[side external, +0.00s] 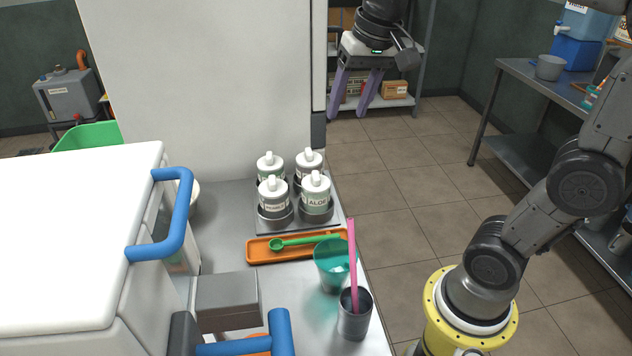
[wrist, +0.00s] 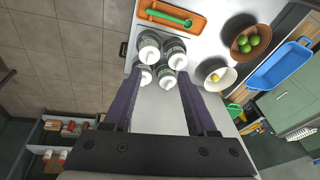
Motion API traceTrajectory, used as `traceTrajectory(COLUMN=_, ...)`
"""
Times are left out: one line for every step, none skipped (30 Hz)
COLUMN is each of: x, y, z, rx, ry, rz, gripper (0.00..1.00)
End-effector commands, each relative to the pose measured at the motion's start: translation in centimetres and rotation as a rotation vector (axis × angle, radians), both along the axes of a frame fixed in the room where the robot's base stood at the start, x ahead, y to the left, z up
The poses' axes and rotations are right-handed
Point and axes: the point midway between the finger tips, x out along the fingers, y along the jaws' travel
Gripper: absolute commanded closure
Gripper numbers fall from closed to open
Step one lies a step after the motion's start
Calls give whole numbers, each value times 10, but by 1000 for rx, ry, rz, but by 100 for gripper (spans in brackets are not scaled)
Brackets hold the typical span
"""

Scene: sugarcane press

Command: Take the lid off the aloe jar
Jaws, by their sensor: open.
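The aloe jar (side external: 315,203) is a small jar with a white "ALOE" label. It stands upright in the front right spot of a metal rack (side external: 328,223) with other similar jars. Its white knobbed lid (side external: 316,184) is on it. In the wrist view the labels cannot be read; by position, the aloe jar appears to be the upper left one (wrist: 148,44). My gripper (side external: 350,113) is open and empty, high above the floor beyond the counter, behind and right of the jars. In the wrist view the jars lie ahead between and above its purple fingers (wrist: 158,82).
An orange tray (side external: 258,253) with a green spoon lies in front of the rack. A teal cup (side external: 331,268) and a metal cup (side external: 355,320) with a pink stick stand nearer. A white cooler (side external: 75,230) with blue handles fills the left. A tall white panel rises behind the jars.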

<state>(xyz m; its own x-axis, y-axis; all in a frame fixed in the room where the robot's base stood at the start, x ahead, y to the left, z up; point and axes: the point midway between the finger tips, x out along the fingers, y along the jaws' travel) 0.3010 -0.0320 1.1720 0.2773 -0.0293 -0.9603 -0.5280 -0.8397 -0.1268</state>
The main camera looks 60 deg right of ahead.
Motion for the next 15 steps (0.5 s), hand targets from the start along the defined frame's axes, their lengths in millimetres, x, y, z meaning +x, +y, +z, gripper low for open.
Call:
traceTrajectory(x=21, y=-8, z=-5, rx=10, ry=37, rz=-42, gripper=43)
traceTrajectory(x=31, y=-13, z=-8, rx=17, ry=55, rz=-68, gripper=43)
traceTrajectory(x=45, y=-20, z=-13, rx=24, ry=79, rz=-97, gripper=43)
traceTrajectory(x=55, y=-25, z=-17, rx=28, ry=98, rz=-118, gripper=43)
traceTrajectory(x=65, y=-30, z=-23, rx=33, ry=115, rz=-138, gripper=43)
traceTrajectory(x=76, y=-37, z=-31, rx=38, ry=138, rz=-159, gripper=43)
traceTrajectory(x=84, y=-42, z=-37, rx=41, ry=155, rz=-172, gripper=43)
traceTrajectory(x=91, y=-47, z=-43, rx=44, ry=170, rz=-183, gripper=43)
traceTrajectory(x=99, y=-53, z=-52, rx=47, ry=189, rz=-194, gripper=43)
traceTrajectory(x=103, y=-57, z=-59, rx=49, ry=203, rz=-200, gripper=43)
traceTrajectory(x=108, y=-61, z=-65, rx=52, ry=214, rz=-206, gripper=43)
traceTrajectory(x=111, y=-65, z=-73, rx=54, ry=231, rz=-214, gripper=43)
traceTrajectory(x=112, y=-67, z=-79, rx=57, ry=242, rz=-219, gripper=43)
traceTrajectory(x=113, y=-69, z=-84, rx=58, ry=253, rz=-222, gripper=43)
traceTrajectory(x=113, y=-71, z=-89, rx=60, ry=266, rz=-226, gripper=43)
